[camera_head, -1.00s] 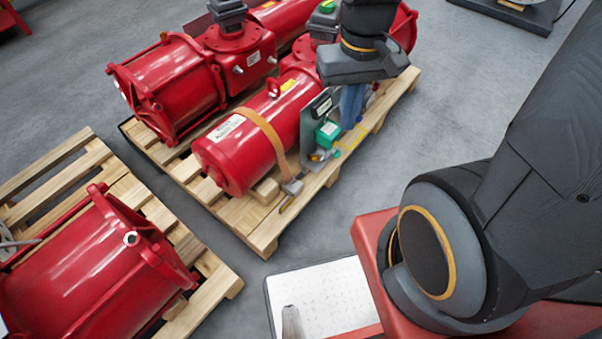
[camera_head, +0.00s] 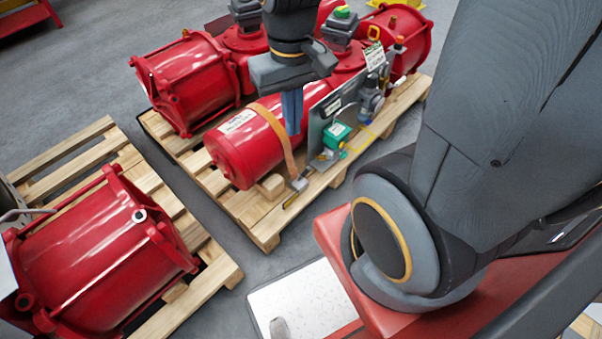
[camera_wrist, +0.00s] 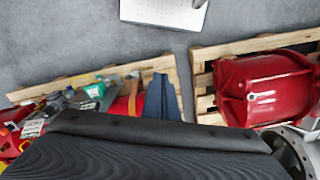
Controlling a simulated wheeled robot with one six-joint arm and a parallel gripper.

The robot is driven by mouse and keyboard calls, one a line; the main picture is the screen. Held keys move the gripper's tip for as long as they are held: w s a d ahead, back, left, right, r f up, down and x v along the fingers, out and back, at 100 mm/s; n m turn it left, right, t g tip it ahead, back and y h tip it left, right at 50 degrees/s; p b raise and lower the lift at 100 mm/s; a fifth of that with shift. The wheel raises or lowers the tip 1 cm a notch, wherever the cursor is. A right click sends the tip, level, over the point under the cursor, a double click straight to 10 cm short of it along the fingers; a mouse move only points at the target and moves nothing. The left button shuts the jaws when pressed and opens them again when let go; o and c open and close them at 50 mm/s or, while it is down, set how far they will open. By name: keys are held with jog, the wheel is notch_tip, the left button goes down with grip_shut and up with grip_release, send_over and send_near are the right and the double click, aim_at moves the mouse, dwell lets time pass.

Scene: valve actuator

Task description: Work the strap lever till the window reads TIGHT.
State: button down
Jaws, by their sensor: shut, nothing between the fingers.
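An orange strap (camera_head: 278,132) runs over the red cylinder (camera_head: 238,160) on the middle pallet. It ends at a small grey metal fitting (camera_head: 298,184) low on the near side, with a yellow-and-black piece (camera_head: 291,200) beside it; I cannot tell for sure which part is the lever. No window reading is legible. My gripper (camera_head: 293,131) points down with its blue fingers shut and empty, just right of the strap and in front of the cylinder in the picture. Its fingers also show in the wrist view (camera_wrist: 163,103), near the strap (camera_wrist: 133,104).
A grey upright plate (camera_head: 318,128) with a green box (camera_head: 336,134) stands right of my fingers on the pallet (camera_head: 262,230). Another red actuator (camera_head: 95,245) lies on a pallet at left. Clear grey floor separates the pallets.

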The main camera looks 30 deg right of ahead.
jog(key=w+d+f+m+b, duration=0.5)
jog(key=w+f, duration=0.2)
jog(key=f, duration=0.8)
jog(key=w+d+f+m+b, duration=0.6)
jog(key=w+f, duration=0.2)
jog(key=f, duration=0.7)
jog(key=w+d+f+m+y+b, duration=0.1)
jog(key=w+d+f+m+b, duration=0.4)
jog(key=f, duration=0.9)
jog(key=w+d, duration=0.1)
jog(key=w, duration=0.1)
jog(key=shift+w+d+f+m+b, duration=0.2)
jog(key=shift+w+f+m+b, duration=0.2)
